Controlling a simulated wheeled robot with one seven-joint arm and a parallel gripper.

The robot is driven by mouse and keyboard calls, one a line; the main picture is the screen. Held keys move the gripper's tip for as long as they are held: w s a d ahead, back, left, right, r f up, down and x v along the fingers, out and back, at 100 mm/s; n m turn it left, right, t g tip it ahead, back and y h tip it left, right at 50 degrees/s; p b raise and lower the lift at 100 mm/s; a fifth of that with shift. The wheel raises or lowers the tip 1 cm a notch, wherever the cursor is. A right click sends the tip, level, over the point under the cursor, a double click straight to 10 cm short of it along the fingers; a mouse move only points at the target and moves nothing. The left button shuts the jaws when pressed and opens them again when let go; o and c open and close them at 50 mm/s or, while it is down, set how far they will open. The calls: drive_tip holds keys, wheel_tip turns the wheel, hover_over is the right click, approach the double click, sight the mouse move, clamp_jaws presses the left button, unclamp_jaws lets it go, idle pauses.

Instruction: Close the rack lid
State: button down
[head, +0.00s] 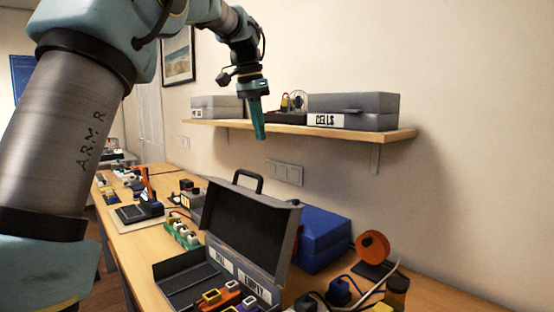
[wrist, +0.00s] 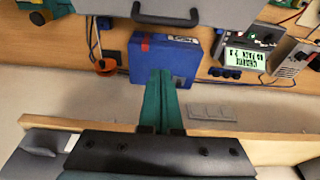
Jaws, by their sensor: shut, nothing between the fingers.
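The rack is a dark grey case (head: 190,286) on the bench in the head view. Its lid (head: 247,232) stands open, tilted up, with a black handle (head: 248,182) on its top edge. The inside shows labels, one reading EMPTY, and several small coloured servos at the front. My gripper (head: 259,136) has green fingers, shut and empty, pointing down in the air above the lid and near the shelf. In the wrist view the shut fingers (wrist: 161,73) appear over a blue box, and the lid handle (wrist: 168,19) shows at the top edge, apart from them.
A wooden shelf (head: 360,136) on the wall carries a grey box labelled CELLS (head: 352,110) and other items close to my gripper. A blue box (head: 318,240) stands behind the lid. An orange spool (head: 373,246) and cables lie to the right, and several small parts to the left.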

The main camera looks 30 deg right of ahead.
drive_tip(key=s+p+x, duration=0.1)
drive_tip(key=p+x, duration=0.1)
drive_tip(key=x, duration=0.8)
drive_tip(key=a, duration=0.1)
drive_tip(key=a+p, duration=0.1)
drive_tip(key=a, duration=0.1)
drive_tip(key=shift+s+a+r, duration=0.2)
drive_tip(key=shift+a+r, duration=0.1)
drive_tip(key=shift+r, duration=0.05)
